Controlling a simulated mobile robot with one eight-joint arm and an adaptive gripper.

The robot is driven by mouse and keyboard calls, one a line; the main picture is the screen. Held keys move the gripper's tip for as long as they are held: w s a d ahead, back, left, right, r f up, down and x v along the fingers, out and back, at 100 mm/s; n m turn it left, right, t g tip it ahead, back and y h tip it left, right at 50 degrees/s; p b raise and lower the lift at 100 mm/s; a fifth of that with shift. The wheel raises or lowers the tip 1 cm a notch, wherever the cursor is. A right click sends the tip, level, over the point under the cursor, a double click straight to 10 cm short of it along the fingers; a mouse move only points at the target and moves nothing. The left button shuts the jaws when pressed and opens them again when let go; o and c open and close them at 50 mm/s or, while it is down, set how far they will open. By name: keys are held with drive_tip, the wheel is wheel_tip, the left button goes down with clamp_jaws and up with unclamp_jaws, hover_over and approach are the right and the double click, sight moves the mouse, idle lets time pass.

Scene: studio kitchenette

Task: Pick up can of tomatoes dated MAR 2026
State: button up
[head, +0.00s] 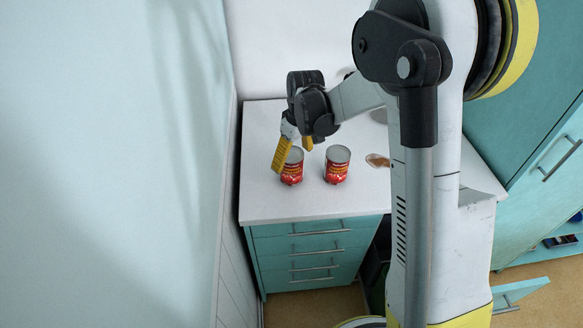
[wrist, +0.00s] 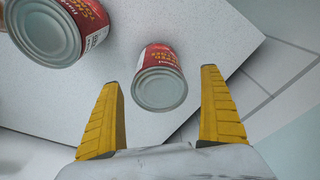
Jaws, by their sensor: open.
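Two red tomato cans stand upright on the white counter (head: 262,200). The left can (head: 292,168) is partly behind my gripper (head: 292,150) in the head view. The right can (head: 337,165) stands a short way to its right. In the wrist view, one can (wrist: 160,82) lies between and beyond the two yellow fingers of my gripper (wrist: 163,100), which are apart with nothing held. The other can (wrist: 52,30) is at the top left, cut by the frame edge. No date is readable on either can.
A small brown item (head: 377,160) lies on the counter right of the cans. A wall (head: 232,150) runs close along the counter's left side. Teal drawers (head: 310,255) are below the front edge. An open drawer (head: 520,289) juts out at the lower right.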

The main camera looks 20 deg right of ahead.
sight(292, 176)
drive_tip(key=f, duration=0.2)
drive_tip(key=f+b, duration=0.1)
drive_tip(key=f, duration=0.1)
drive_tip(key=shift+w+a, duration=0.1)
drive_tip(key=shift+w, duration=0.3)
drive_tip(key=c, duration=1.5)
drive_tip(key=shift+r, duration=0.1)
